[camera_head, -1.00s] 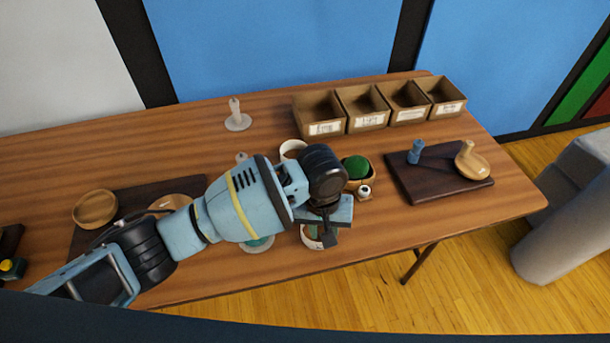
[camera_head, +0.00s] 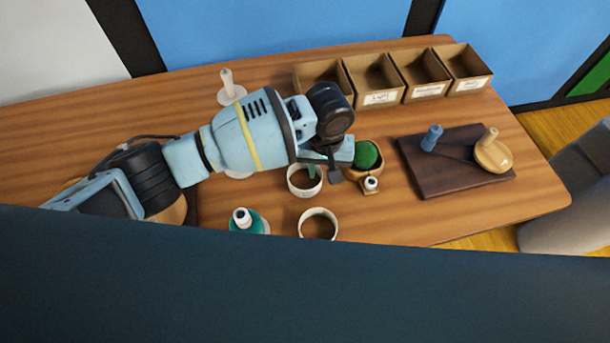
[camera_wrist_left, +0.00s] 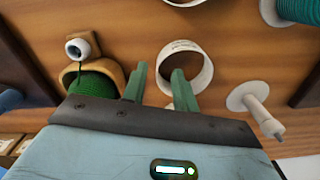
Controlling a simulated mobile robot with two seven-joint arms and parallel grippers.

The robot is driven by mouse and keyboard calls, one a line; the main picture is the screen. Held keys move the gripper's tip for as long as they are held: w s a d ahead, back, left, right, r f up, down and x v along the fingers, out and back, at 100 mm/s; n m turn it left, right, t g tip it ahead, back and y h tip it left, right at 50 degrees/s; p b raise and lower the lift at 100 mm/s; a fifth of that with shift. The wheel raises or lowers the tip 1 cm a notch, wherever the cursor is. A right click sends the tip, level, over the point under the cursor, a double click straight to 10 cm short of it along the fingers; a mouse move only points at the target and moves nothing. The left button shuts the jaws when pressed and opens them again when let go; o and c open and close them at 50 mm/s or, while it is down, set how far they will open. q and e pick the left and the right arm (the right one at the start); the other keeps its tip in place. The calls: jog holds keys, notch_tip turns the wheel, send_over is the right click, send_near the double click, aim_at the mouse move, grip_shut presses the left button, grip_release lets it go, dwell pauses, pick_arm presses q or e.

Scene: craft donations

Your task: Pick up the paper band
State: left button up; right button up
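A white paper band (camera_head: 291,184) stands as an open ring on the wooden table. In the left wrist view this band (camera_wrist_left: 205,76) has small print on its rim. My left gripper (camera_head: 325,171) is over its far right side. In the left wrist view the two green fingertips (camera_wrist_left: 159,76) are apart, with nothing held. One overlaps the ring's opening and the other is left of the ring; whether they straddle its wall I cannot tell. A second white band (camera_head: 318,210) stands nearer the table's front edge. My right gripper is not in view.
A wooden bowl with a green ball (camera_head: 366,154) and a small spool (camera_head: 371,184) sit close right of the gripper. A teal spool (camera_head: 250,224) stands left of the second band. A dark board (camera_head: 445,178) and open boxes (camera_head: 376,82) lie farther right and back.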

pick_arm(q)
jog(key=shift+w+d+f+b, duration=0.15)
jog(key=shift+f+b, duration=0.3)
jog(key=shift+f, duration=2.1)
jog(key=shift+c, duration=0.4)
grip_shut()
